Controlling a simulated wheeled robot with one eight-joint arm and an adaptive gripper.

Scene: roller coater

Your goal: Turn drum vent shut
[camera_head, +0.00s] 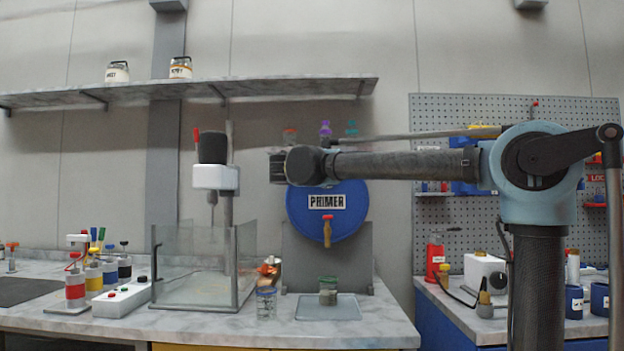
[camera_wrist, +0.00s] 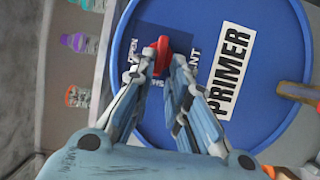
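The blue primer drum (camera_head: 350,222) lies on its side on a grey stand, its round face toward me. In the wrist view its blue face (camera_wrist: 262,110) fills much of the picture. The red vent handle (camera_wrist: 162,54) sits on a dark blue plate marked OPEN and VENT, with another word partly covered. My gripper (camera_wrist: 163,62) is at the vent, with one finger on each side of the handle. The left fingertip looks very close to it; contact on the right is unclear. In the head view the arm's end hides the vent.
A glass-walled mixer (camera_head: 200,262) stands to the left. Small bottles, one purple (camera_wrist: 78,42), stand beside the drum in the wrist view.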

